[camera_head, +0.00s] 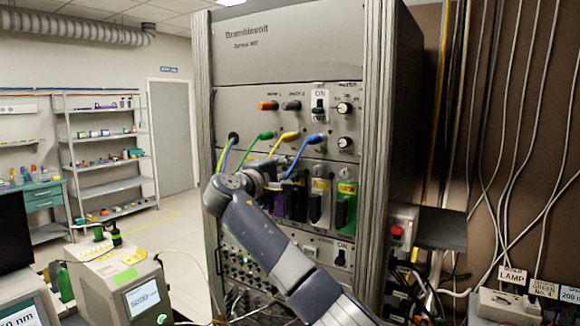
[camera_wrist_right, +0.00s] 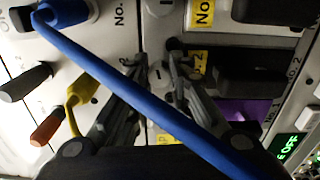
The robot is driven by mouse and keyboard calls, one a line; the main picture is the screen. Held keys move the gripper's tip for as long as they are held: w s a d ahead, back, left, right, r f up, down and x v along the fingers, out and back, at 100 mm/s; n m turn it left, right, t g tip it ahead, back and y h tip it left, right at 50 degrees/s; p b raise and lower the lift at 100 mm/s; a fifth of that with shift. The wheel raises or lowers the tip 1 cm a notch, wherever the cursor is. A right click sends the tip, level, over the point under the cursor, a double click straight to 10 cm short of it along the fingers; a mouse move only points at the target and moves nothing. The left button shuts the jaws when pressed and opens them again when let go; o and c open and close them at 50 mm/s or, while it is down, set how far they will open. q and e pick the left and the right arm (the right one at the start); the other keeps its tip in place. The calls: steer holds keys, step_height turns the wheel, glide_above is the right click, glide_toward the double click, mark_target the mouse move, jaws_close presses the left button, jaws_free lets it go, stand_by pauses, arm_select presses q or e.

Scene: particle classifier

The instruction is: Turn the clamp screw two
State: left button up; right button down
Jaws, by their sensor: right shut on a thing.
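My right gripper (camera_head: 284,184) reaches up from below to the grey instrument rack, at the row of modules just under the coloured cables. In the right wrist view its two fingers (camera_wrist_right: 163,78) close in on a small grey screw-like part (camera_wrist_right: 158,75) on the panel, which I take to be clamp screw two. The blue cable hides part of the fingers, and the grip itself is only partly visible. Yellow number labels (camera_wrist_right: 203,13) sit beside it. My left gripper is in neither view.
A blue cable (camera_head: 301,152) hangs close to the gripper and crosses in front of the fingers in the wrist view. Yellow (camera_head: 285,138) and green (camera_head: 255,141) cables hang to its left. Black module handles (camera_head: 318,205) stand out to its right. A benchtop instrument (camera_head: 120,280) stands lower left.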

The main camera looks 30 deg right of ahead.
steer(key=n+p, duration=0.2)
steer(key=n, duration=0.2)
steer(key=shift+n+p, duration=0.3)
steer(key=shift+n, duration=0.1)
steer(key=n+p, duration=0.3)
steer(key=shift+r+n, duration=0.1)
steer(key=shift+n, duration=0.3)
steer(key=shift+n+p, duration=1)
steer(key=shift+n, duration=0.2)
steer(key=shift+f+n+p, duration=0.2)
steer(key=shift+n+p, duration=0.3)
steer(key=shift+n, duration=0.5)
steer(key=c, duration=1.4)
jaws_free()
steer(key=shift+c, duration=0.2)
steer(key=shift+r, duration=0.1)
